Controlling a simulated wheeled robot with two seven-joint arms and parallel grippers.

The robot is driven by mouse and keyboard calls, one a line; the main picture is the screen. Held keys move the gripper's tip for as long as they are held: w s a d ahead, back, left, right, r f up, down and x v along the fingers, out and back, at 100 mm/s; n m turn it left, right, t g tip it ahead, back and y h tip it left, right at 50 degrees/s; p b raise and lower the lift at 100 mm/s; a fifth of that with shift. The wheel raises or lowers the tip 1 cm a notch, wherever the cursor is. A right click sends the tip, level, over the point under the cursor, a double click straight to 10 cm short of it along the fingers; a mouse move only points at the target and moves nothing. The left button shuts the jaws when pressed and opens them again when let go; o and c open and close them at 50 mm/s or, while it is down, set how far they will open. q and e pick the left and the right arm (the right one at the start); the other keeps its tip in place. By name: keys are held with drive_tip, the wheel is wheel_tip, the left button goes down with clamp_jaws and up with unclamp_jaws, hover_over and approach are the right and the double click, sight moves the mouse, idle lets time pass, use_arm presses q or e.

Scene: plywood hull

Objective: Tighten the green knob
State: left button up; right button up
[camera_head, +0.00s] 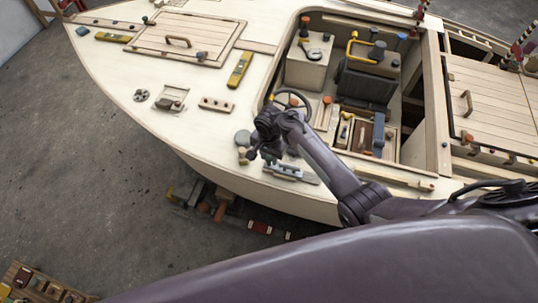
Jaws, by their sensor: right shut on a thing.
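My right gripper (260,157) is low over the near edge of the pale plywood deck (205,125). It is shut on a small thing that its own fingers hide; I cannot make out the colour. A silver fitting (284,171) with several short posts lies just right of the fingers. I see no clearly green knob at the gripper. A small dark green piece (145,20) sits far off on the upper left deck. A grey-green round disc (243,137) lies just left of the gripper. My left gripper is not in view.
A steering wheel (292,103) stands behind my right arm, in the open cockpit. A yellow level (239,69), a small wooden block (216,105) and a hatch (182,40) are on the deck. Loose pieces lie on the floor below the hull's edge.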

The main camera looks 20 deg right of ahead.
drive_tip(key=shift+w+r, duration=0.35)
drive_tip(key=o, duration=0.9)
drive_tip(key=shift+s, duration=0.15)
drive_tip(key=shift+o, duration=0.4)
drive_tip(key=shift+s+f, duration=0.1)
drive_tip(key=shift+f, duration=0.05)
drive_tip(key=shift+s+f, duration=0.15)
